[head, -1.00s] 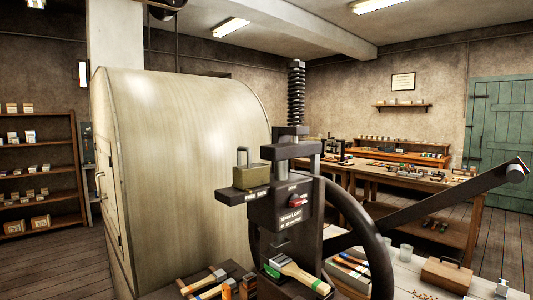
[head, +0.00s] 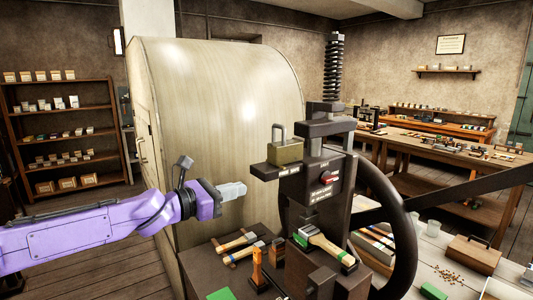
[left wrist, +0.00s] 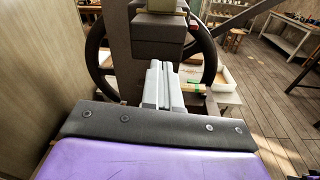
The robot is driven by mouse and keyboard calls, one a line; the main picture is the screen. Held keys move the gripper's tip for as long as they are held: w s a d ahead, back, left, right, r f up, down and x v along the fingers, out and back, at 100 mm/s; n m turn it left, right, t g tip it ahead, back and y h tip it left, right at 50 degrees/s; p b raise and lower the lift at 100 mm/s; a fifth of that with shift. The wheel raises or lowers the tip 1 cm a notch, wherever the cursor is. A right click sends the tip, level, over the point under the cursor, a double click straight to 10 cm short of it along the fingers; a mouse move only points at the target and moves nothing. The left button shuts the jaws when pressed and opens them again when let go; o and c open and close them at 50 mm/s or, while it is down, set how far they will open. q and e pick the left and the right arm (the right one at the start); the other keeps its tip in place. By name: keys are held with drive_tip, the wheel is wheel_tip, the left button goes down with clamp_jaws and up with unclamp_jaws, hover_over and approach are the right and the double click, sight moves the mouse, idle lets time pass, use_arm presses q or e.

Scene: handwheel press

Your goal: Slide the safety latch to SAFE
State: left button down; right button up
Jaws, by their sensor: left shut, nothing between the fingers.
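The latch appears to be the olive block with a grey loop handle (head: 285,152), sitting on a dark ledge (head: 266,172) at the left of the press head. Small white labels on the ledge's front are too small to read. In the left wrist view, only a sliver of olive (left wrist: 160,6) shows at the top edge. My left gripper (head: 243,189) is shut and empty, left of and slightly below the ledge, apart from the block in the head view. Its grey fingers (left wrist: 163,84) point toward the press in the left wrist view. My right gripper is not in view.
The press has a large dark handwheel (head: 408,235), a tall screw (head: 333,65) and a red knob (head: 326,178) on its head. A big rounded cabinet (head: 215,100) stands behind my left arm. Brushes (head: 325,247) and wooden-handled tools (head: 237,240) lie below the press head.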

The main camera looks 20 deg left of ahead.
use_arm(q)
wheel_tip(320, 180, up, 10)
drive_tip(key=s+a+n+t+h, duration=0.1)
drive_tip(key=s+a+h, duration=0.1)
drive_tip(key=a, duration=0.1)
drive_tip(key=shift+s+r+t+h, duration=0.15)
drive_tip(key=shift+s+t+h, duration=0.1)
drive_tip(key=shift+t+h, duration=0.05)
drive_tip(key=shift+d, duration=0.1)
drive_tip(key=b, duration=0.1)
approach(277, 127)
drive_tip(key=x, duration=0.5)
drive_tip(key=shift+w+d+r, duration=0.1)
drive_tip(key=shift+w+d, duration=0.1)
drive_tip(key=shift+w, duration=0.15)
drive_tip(key=shift+w+d+r, duration=0.1)
drive_tip(key=shift+w+d, duration=0.3)
drive_tip(key=shift+w, duration=0.05)
drive_tip(key=shift+a, duration=0.1)
